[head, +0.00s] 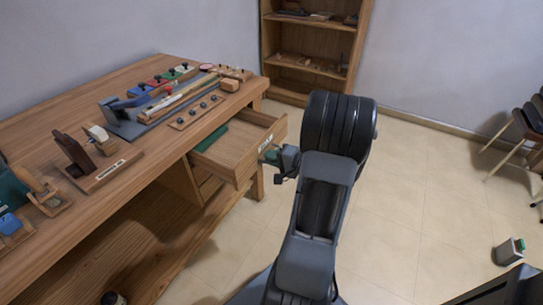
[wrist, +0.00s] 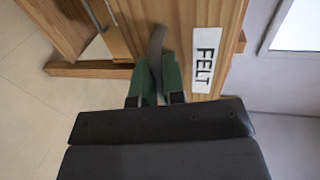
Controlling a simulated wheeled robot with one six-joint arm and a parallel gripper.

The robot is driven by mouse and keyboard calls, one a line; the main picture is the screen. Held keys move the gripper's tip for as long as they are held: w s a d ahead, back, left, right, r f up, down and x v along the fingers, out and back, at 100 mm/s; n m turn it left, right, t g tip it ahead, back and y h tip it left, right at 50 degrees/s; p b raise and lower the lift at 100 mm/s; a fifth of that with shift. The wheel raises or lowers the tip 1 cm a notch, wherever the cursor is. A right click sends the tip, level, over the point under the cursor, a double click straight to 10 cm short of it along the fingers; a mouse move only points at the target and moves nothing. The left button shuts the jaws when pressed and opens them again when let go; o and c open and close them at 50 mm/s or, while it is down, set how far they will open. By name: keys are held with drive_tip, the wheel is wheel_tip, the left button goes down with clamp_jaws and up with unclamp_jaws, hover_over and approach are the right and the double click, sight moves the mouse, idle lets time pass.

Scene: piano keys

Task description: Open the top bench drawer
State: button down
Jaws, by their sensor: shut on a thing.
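The top bench drawer (head: 243,151) is pulled out from the wooden workbench in the head view. A green thing lies inside it, near the back. In the wrist view the drawer front (wrist: 222,20) carries a white label (wrist: 206,60) reading FELT. My gripper (wrist: 155,78) has green fingers shut on the dark curved drawer handle (wrist: 156,45). In the head view my gripper (head: 272,156) is at the drawer front, and my arm hides part of that area.
The workbench top (head: 70,118) holds several tools and wooden racks. A bookshelf (head: 310,50) stands at the back wall. Chairs (head: 530,118) and a small grey bin (head: 509,251) are at the right. Floor between is clear.

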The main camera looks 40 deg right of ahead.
drive_tip(key=c, duration=1.2)
unclamp_jaws()
drive_tip(key=shift+c, duration=0.2)
drive_tip(key=shift+s, duration=0.1)
drive_tip(key=p+v, duration=0.2)
drive_tip(key=v, duration=1.1)
drive_tip(key=shift+s+d, duration=0.25)
drive_tip(key=w+a+r+n+g+y+p, duration=0.35)
drive_tip(key=a+r+n+g+p, duration=0.35)
drive_tip(key=a+r+g+p, duration=0.75)
drive_tip(key=a+r+n+t+h+p, duration=0.3)
drive_tip(key=a+r+n+h+p, duration=0.4)
drive_tip(key=a+r+p, duration=0.3)
drive_tip(key=a+r+h, duration=0.1)
drive_tip(key=a+r, duration=0.2)
drive_tip(key=r, duration=0.3)
drive_tip(key=shift+s+r, duration=0.2)
drive_tip(key=shift+s, duration=0.15)
